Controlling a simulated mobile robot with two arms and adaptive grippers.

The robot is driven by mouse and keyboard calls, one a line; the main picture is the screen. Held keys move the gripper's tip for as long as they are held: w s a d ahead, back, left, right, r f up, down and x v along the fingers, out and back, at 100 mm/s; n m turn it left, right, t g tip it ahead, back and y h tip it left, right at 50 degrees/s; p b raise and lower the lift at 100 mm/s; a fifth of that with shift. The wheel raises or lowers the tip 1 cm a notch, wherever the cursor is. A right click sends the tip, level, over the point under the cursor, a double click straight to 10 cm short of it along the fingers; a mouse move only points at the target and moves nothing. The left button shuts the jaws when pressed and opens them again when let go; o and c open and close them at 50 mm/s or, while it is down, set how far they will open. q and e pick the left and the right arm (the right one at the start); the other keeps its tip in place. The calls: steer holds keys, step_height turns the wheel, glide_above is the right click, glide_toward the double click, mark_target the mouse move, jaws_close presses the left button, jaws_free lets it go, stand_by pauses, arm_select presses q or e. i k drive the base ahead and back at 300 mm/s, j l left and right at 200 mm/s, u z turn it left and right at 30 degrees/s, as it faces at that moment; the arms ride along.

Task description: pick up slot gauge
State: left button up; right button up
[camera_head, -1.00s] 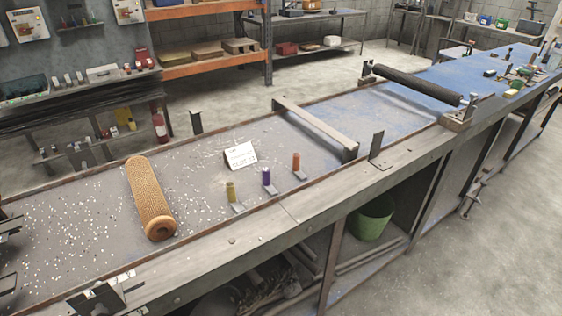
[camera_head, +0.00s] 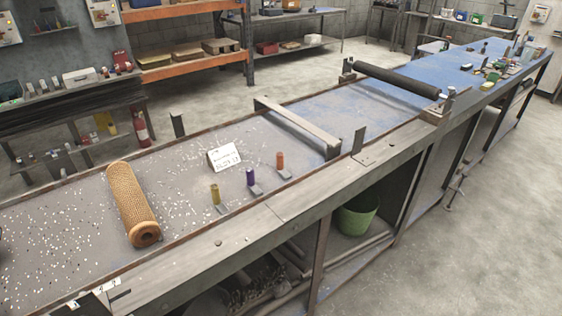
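Neither of my grippers shows clearly, and nothing touches the gauges.
A dark and silver part (camera_head: 92,303) is cut off at the lower left; I cannot tell what it is. A metal crossbar (camera_head: 297,124) and a black roller (camera_head: 395,80) span the table farther right. White flecks litter the left surface. A green bucket (camera_head: 357,215) stands below.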

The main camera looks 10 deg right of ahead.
mark_target(280, 170)
steer(key=i+l, duration=0.15)
steer(key=l, duration=0.15)
steer(key=i+l, duration=0.15)
steer(key=l, duration=0.2)
steer(key=i+l+u, duration=0.1)
steer(key=i+l, duration=0.25)
steer(key=l, duration=0.25)
steer(key=u, duration=2.4)
steer(key=i+j, duration=0.35)
steer(key=j, duration=0.15)
